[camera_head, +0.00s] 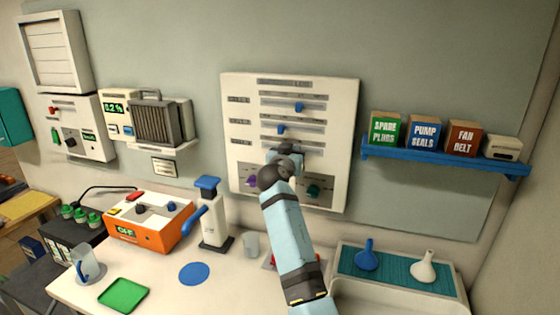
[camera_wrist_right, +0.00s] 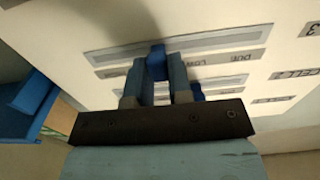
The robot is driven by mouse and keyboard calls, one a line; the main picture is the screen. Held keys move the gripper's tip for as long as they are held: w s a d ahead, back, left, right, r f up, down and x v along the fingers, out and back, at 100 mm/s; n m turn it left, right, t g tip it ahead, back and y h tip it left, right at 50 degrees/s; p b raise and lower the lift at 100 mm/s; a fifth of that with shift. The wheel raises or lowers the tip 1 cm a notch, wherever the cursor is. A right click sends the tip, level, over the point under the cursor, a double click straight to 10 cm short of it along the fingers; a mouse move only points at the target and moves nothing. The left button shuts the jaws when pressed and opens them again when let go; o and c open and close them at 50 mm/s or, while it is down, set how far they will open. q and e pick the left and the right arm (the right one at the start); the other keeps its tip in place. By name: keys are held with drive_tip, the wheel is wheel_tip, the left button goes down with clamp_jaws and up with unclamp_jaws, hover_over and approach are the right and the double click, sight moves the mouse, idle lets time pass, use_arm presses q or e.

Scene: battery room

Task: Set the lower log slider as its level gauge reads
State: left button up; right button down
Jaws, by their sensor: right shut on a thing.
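The white log panel (camera_head: 238,105) hangs on the wall with several horizontal slider slots. A blue upper knob (camera_head: 298,106) and a blue middle knob (camera_head: 281,129) show in the head view. My right gripper (camera_head: 285,155) is at the lower slot and hides that slot's knob in the head view. In the right wrist view, my right gripper (camera_wrist_right: 157,75) is shut on a blue slider knob (camera_wrist_right: 157,62). Another blue knob (camera_wrist_right: 197,91) shows partly behind a finger. I cannot tell which marking is the level gauge. My left gripper is not in view.
A blue shelf (camera_head: 445,163) with boxes is right of the panel. An orange device (camera_head: 155,237), a blue-topped pump (camera_head: 212,225) and a tray (camera_head: 345,285) with a blue and a white funnel stand below. Purple (camera_head: 251,181) and green (camera_head: 314,190) knobs sit low on the panel.

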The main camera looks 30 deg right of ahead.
sight(318, 150)
drive_tip(key=s+d, duration=0.4)
drive_tip(key=shift+s, duration=0.15)
drive_tip(key=shift+s+d+r, duration=0.1)
drive_tip(key=shift+s+d, duration=0.05)
drive_tip(key=shift+s, duration=0.05)
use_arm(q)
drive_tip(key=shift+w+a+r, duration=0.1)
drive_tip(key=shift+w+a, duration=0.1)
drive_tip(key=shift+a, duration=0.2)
use_arm(e)
drive_tip(key=shift+d, duration=0.1)
drive_tip(key=c, duration=1.2)
unclamp_jaws()
drive_tip(key=shift+s, duration=0.1)
drive_tip(key=shift+o, duration=0.8)
drive_tip(key=shift+s+d, duration=0.1)
drive_tip(key=shift+d, duration=0.05)
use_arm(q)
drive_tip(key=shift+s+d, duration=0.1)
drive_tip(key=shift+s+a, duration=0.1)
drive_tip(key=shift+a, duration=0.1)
use_arm(e)
drive_tip(key=shift+a, duration=0.2)
